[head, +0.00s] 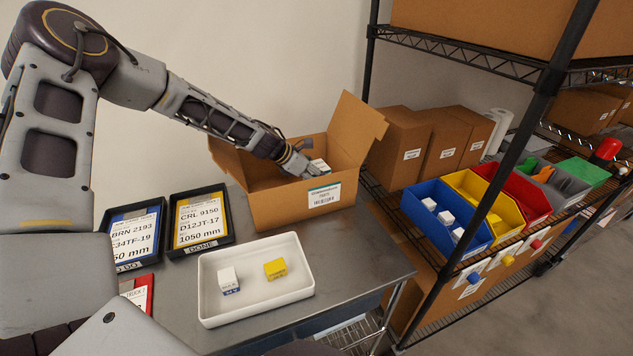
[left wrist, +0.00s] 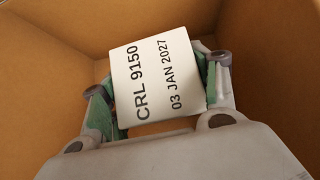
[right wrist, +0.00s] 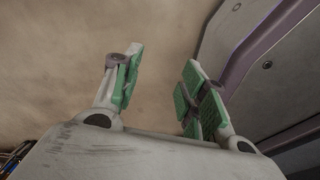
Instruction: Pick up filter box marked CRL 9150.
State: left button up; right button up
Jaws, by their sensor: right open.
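The filter box marked CRL 9150 (left wrist: 155,78) is white, with 03 JAN 2027 also printed on its face. My left gripper (left wrist: 157,88) has a green-padded finger against each side of it and is shut on it. In the head view my left gripper (head: 300,165) reaches into the open cardboard carton (head: 290,208), and the filter box (head: 319,166) shows at its fingertips. The carton's floor is hidden in the head view. My right gripper (right wrist: 160,88) is open and empty in the right wrist view.
A white tray (head: 256,315) holds a white-and-blue box (head: 228,279) and a yellow box (head: 275,268). Two signs, CRL 9150 DONE (head: 200,220) and BRN 2193 (head: 134,232), lie left on the table. Right, a rack holds coloured bins, including a blue one (head: 460,245).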

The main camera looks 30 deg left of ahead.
aim_at(322, 164)
pick_arm(q)
jog(key=c, duration=0.6)
jog(key=shift+r, duration=0.1)
jog(key=shift+c, duration=0.3)
jog(key=shift+w+r, duration=0.1)
jog(key=shift+r, duration=0.5)
notch_tip(322, 164, up, 3)
jog(key=shift+r, duration=0.2)
notch_tip(322, 164, up, 4)
jog(key=shift+f, duration=0.1)
jog(key=shift+r, duration=0.75)
pick_arm(e)
jog(key=shift+w+a, duration=0.15)
jog(key=shift+a, duration=0.8)
